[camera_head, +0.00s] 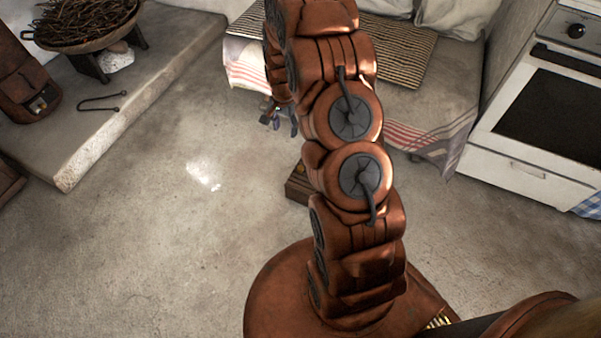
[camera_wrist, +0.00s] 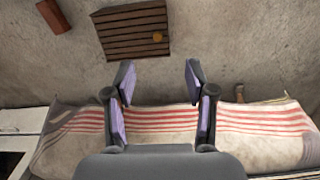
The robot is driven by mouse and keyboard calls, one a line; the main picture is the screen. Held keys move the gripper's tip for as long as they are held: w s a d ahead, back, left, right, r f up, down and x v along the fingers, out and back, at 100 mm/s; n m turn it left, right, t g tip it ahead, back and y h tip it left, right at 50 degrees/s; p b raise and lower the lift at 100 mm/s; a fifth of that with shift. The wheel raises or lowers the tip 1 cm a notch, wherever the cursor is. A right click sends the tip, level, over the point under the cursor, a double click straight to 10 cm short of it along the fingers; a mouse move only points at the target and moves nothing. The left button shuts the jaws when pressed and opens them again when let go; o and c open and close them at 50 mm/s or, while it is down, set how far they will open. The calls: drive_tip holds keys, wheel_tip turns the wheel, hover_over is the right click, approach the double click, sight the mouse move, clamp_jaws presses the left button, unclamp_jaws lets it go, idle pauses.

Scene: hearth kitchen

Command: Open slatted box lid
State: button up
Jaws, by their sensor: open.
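The slatted box (camera_wrist: 132,48) sits on the floor in the upper middle of the wrist view. Its dark brown slatted lid (camera_wrist: 125,30) looks shut, with a small round tan knob (camera_wrist: 157,37) near its right side. In the head view a corner of the box (camera_head: 298,187) shows to the left of my arm; the rest is hidden behind the arm. My gripper (camera_wrist: 159,77) is open and empty, its two purple-padded fingers apart. In the wrist picture the fingertips are just below the box, not touching it. In the head view my gripper (camera_head: 279,118) is partly covered by the arm.
A bench with a red-striped cloth (camera_head: 432,138) stands behind my arm; the cloth fills the lower wrist view (camera_wrist: 260,125). A white oven (camera_head: 530,150) is at right. A stone ledge (camera_head: 130,90) at left bears a twig bowl (camera_head: 85,35). Floor (camera_head: 150,240) at left is clear.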

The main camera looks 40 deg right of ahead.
sight(300, 168)
drive_tip(key=d+f+m+b, duration=0.1)
drive_tip(key=d+f+b, duration=0.1)
drive_tip(key=f, duration=0.5)
drive_tip(key=w+d+f+m+b, duration=0.1)
drive_tip(key=d+f+b, duration=0.1)
drive_tip(key=f, duration=0.6)
drive_tip(key=d+f+m+b, duration=0.1)
drive_tip(key=d+f+b, duration=0.1)
drive_tip(key=f, duration=0.5)
drive_tip(key=shift+w+d+f+m+b, duration=0.2)
drive_tip(key=shift+d+f+m+b, duration=0.1)
drive_tip(key=shift+d+f+b, duration=0.15)
wheel_tip(300, 168, down, 7)
drive_tip(key=shift+f+b, duration=0.1)
drive_tip(key=shift+b, duration=0.85)
clamp_jaws()
